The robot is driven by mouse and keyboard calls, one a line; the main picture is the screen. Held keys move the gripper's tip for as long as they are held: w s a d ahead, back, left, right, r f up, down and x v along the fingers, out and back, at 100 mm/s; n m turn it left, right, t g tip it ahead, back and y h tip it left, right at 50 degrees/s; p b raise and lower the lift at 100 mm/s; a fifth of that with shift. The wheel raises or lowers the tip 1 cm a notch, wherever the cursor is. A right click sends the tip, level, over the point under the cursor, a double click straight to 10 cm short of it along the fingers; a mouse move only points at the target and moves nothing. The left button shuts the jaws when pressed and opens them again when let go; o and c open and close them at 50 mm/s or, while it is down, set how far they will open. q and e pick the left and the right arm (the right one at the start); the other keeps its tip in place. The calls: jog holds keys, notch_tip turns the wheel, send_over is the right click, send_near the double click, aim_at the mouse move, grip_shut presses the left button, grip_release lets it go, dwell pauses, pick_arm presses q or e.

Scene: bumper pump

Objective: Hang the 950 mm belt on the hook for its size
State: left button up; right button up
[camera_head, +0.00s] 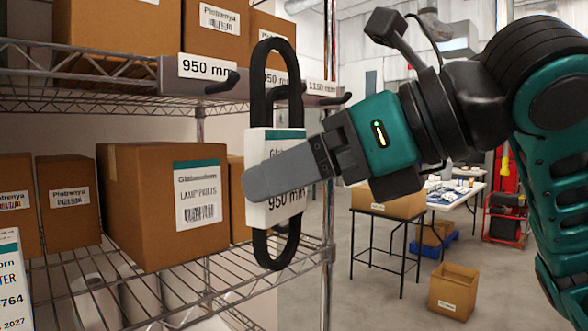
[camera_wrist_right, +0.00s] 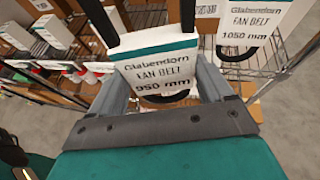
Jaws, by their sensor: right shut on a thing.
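The 950 mm belt (camera_head: 257,88) is a long black loop in a white and teal sleeve (camera_head: 258,148). My right gripper (camera_head: 262,184) comes in from the right and is shut on the sleeve, holding the belt upright in front of the shelf rail. In the wrist view the sleeve (camera_wrist_right: 160,72) reads "FAN BELT 950 mm" between the fingers. The black hook (camera_head: 224,84) under the "950 mm" label (camera_head: 207,67) is empty, left of the belt's upper loop. The belt partly covers a middle label (camera_head: 277,77). My left gripper is not in view.
Another hook (camera_head: 338,100) sticks out by the 1150 mm label. In the wrist view a 1050 mm belt sleeve (camera_wrist_right: 253,22) is close beside the held one. Cardboard boxes (camera_head: 150,205) stand on the lower wire shelf. The shelf post (camera_head: 328,245) is right of the belt.

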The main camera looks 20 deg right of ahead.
jog(key=w+a+f, duration=0.1)
jog(key=w+a, duration=0.2)
jog(key=w, duration=0.7)
jog(key=shift+a+f, duration=0.3)
dwell(0.7)
jog(key=shift+w, duration=0.1)
dwell(0.5)
jog(key=o, duration=1)
jog(key=shift+f, duration=0.1)
jog(key=shift+o, duration=0.2)
jog(key=v, duration=1.3)
